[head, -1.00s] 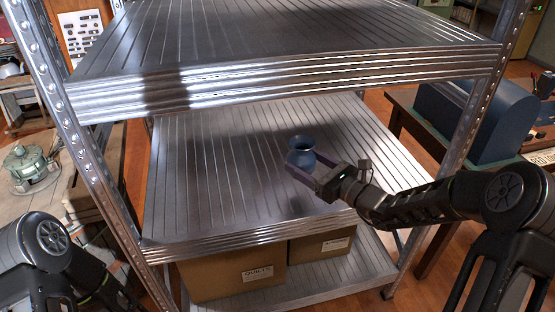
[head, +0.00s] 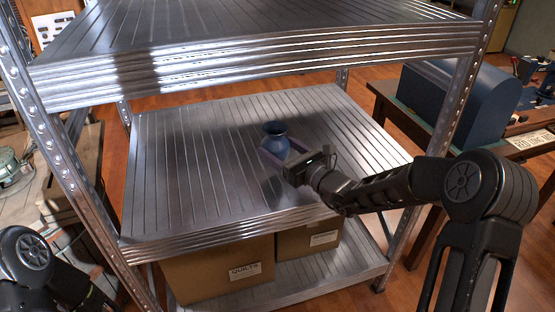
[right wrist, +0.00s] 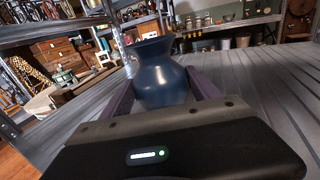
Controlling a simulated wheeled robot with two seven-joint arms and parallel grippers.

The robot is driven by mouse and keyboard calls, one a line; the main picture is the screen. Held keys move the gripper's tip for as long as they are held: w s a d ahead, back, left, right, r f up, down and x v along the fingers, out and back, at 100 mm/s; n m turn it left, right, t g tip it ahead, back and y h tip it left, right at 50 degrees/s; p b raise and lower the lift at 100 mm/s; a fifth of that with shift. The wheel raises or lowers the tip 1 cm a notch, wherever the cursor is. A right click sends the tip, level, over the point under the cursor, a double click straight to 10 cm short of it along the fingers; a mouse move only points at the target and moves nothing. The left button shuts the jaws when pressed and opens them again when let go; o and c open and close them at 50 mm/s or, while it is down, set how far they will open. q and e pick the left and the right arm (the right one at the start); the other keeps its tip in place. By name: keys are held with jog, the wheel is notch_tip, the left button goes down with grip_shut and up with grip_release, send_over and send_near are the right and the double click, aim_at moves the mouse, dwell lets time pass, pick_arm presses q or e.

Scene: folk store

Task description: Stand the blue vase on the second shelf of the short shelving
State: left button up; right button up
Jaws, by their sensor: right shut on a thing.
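The blue vase (head: 274,141) is upright between the fingers of my right gripper (head: 282,156), which is shut on it. In the head view they are over the middle metal shelf (head: 190,180) of the short shelving. The right wrist view shows the vase (right wrist: 162,75) close up, with a finger on each side. Its foot is hidden behind the gripper body, so I cannot tell whether it touches the shelf. My left gripper is out of view; only part of the left arm shows at the lower left.
The upper shelf (head: 250,62) lies above the middle one. Cardboard boxes (head: 215,273) stand on the bottom shelf. The middle shelf is otherwise bare. Metal posts (head: 462,85) edge the right side. A wooden table with a blue rounded case (head: 455,100) stands at the right.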

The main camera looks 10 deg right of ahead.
jog(key=shift+f, duration=0.15)
jog(key=shift+f, duration=1.8)
jog(key=shift+f+b, duration=0.2)
jog(key=shift+b, duration=0.15)
jog(key=o, duration=1.6)
jog(key=shift+r, duration=0.15)
jog(key=shift+s, duration=0.1)
jog(key=v, duration=1.2)
jog(key=shift+p, duration=0.35)
